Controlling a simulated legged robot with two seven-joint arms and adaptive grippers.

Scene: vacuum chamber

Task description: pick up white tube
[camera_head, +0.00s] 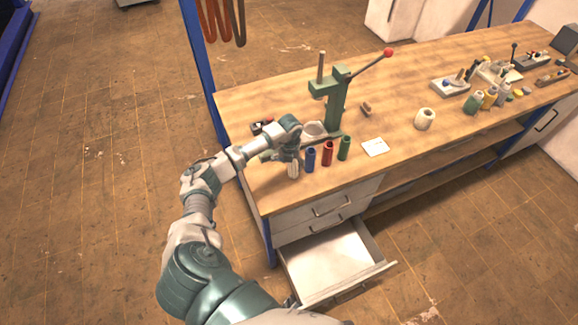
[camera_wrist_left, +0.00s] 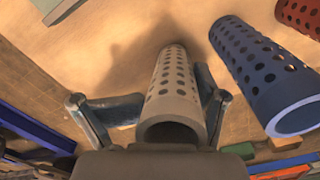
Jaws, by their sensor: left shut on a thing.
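The white tube (camera_wrist_left: 174,92) is a perforated hollow cylinder. In the left wrist view it stands between the two fingers of my left gripper (camera_wrist_left: 150,108), which is shut on it. In the head view the white tube (camera_head: 293,170) shows below my left gripper (camera_head: 290,155), at the left end of the workbench. I cannot tell whether it touches the bench top. A blue tube (camera_head: 310,160) is close on its right, and also shows in the left wrist view (camera_wrist_left: 262,75). My right gripper is not in view.
A red tube (camera_head: 327,153) and a green tube (camera_head: 344,148) stand right of the blue one. A green press (camera_head: 337,105) with a red-knobbed lever is behind. A white card (camera_head: 375,147) and a white roll (camera_head: 425,119) lie further right. An open drawer (camera_head: 375,272) juts out below.

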